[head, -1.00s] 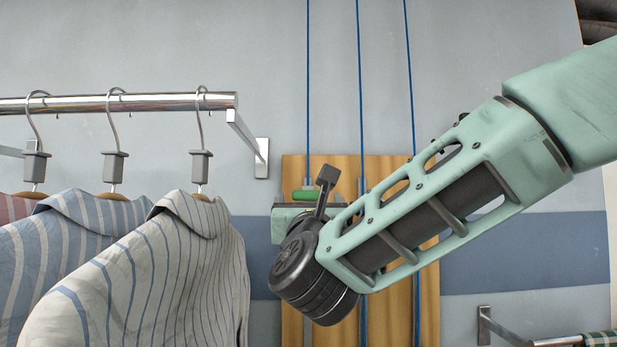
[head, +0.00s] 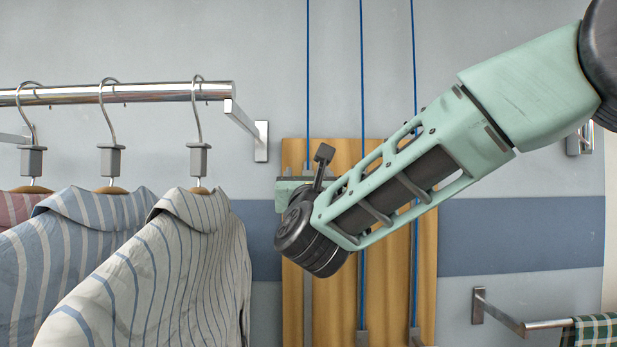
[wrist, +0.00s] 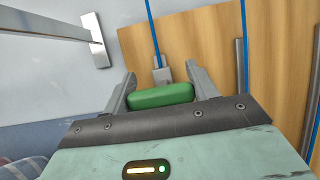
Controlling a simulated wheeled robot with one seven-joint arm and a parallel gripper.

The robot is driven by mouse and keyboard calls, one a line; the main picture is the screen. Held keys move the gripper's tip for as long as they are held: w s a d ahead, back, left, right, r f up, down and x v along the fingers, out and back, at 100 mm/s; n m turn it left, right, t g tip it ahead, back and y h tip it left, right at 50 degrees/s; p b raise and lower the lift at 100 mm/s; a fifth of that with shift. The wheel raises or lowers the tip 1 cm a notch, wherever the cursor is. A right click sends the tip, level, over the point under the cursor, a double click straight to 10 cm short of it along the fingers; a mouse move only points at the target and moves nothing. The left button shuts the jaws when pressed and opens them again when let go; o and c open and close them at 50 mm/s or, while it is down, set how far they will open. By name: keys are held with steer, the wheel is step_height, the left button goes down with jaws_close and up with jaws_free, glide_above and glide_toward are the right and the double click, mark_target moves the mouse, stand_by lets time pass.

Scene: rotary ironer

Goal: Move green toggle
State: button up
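The green toggle (wrist: 161,95) is a rounded bar at the lower end of a blue cord on a wooden board. In the wrist view it lies between the two grey fingers of my gripper (wrist: 162,80), one at each end. The fingers reach past it, and I see no gap at either end, so my gripper looks shut on it. In the head view my gripper's pale green body (head: 291,186) is in front of the board's left side, and the toggle is hidden there.
The wooden board (head: 398,280) carries several blue cords and grey slots. Striped shirts (head: 160,265) hang close on the left from a chrome rail (head: 120,93) with a wall bracket (head: 260,141). A lower rail (head: 548,324) with a green checked cloth (head: 596,330) is at the right.

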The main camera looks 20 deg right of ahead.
step_height(320, 180, down, 35)
steer(key=b, duration=5.2)
steer(key=shift+r, duration=0.2)
steer(key=shift+w+f, duration=0.1)
steer(key=shift+f, duration=0.05)
steer(key=o, duration=1.4)
steer(key=v, duration=1.7)
steer(key=shift+s, duration=0.3)
